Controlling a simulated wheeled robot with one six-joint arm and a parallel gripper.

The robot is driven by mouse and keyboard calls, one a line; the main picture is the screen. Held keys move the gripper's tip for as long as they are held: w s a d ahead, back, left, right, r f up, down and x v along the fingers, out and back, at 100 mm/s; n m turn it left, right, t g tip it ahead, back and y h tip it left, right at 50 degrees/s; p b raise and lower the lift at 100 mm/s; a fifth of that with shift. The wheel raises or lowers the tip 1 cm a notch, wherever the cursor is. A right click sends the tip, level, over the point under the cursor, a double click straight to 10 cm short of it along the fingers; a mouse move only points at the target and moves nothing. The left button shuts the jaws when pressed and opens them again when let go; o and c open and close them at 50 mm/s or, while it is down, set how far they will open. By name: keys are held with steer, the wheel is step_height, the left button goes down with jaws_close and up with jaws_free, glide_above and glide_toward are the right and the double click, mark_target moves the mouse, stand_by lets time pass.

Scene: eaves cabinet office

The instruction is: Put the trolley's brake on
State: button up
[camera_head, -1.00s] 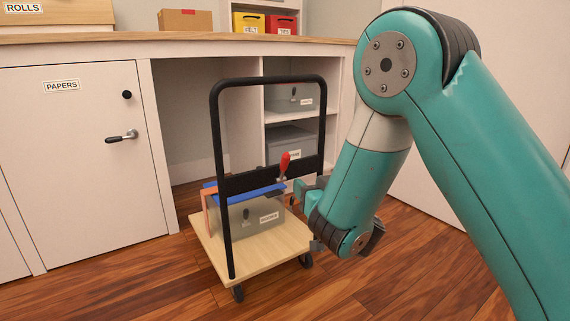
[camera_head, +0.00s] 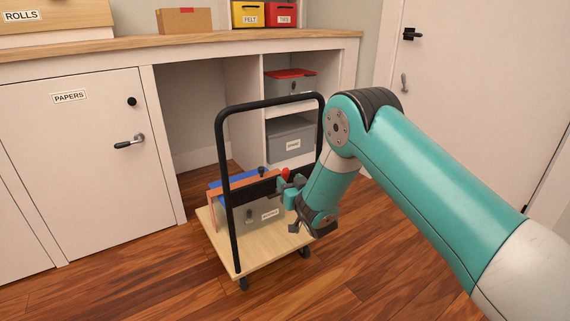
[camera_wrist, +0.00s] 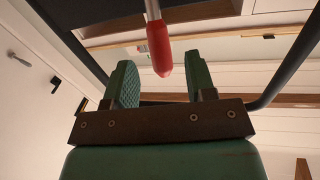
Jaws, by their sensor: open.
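The trolley has a pale wooden deck (camera_head: 255,254), a black hoop handle (camera_head: 224,170) and dark castors, and stands on the floor before the cabinet. A lever with a red grip (camera_head: 285,174) sits at the handle's black crossbar (camera_head: 250,191); my gripper hides its lower part. In the wrist view the red grip (camera_wrist: 160,48) on a silver shaft reaches into the space between my fingers, with gaps seen on both sides. My gripper (camera_head: 292,183) is open at the lever, and its two green fingers also show in the wrist view (camera_wrist: 161,68).
A grey box (camera_head: 240,215) and a blue and orange item (camera_head: 229,190) ride on the deck. The white cabinet door (camera_head: 75,160) is shut at left. Shelves hold a grey bin (camera_head: 290,140). Wooden floor (camera_head: 150,285) is clear in front.

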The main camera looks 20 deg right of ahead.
mark_target(286, 178)
steer(key=w, duration=0.3)
steer(key=shift+w+a+f, duration=0.15)
steer(key=shift+w+a, duration=0.15)
steer(key=shift+w, duration=0.45)
jaws_close()
